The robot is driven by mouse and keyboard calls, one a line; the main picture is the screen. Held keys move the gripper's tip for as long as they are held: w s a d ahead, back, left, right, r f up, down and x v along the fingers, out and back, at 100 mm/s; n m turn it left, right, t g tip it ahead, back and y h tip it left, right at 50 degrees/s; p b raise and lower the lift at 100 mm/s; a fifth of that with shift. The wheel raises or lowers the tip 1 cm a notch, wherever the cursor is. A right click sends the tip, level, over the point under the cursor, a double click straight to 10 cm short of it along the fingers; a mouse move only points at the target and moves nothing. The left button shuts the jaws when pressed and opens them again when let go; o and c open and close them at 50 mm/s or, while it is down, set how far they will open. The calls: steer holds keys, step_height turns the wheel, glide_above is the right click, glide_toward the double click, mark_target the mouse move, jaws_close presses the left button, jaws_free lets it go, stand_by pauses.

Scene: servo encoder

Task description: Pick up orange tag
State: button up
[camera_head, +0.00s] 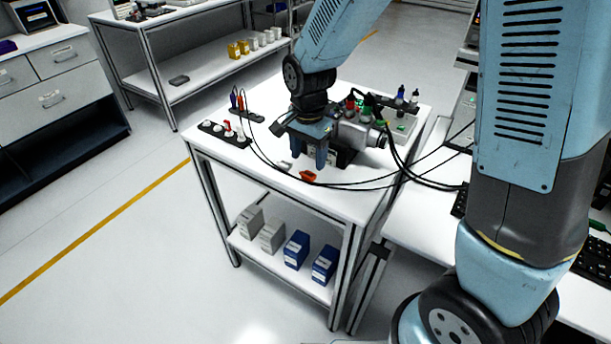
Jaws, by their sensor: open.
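The orange tag (308,176) lies on the white tabletop near its front edge, small in this view. My gripper (308,158) hangs above the table with its blue fingers pointing down. It is open and empty, a little above and behind the tag in the picture. The tag is apart from the fingers and not hidden by them. A small pale piece (285,166) lies to the left of the tag.
A grey motor-like unit (362,134) stands just right of my gripper, with black cables looping right across the table. A dark holder with red and white pieces (225,133) and a screwdriver holder (240,112) are at the left. The front left tabletop is clear.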

mark_target(309, 173)
step_height(309, 173, down, 5)
steer(key=shift+d, duration=0.1)
stand_by(0.3)
steer(key=c, duration=1.1)
steer(key=shift+r, duration=0.15)
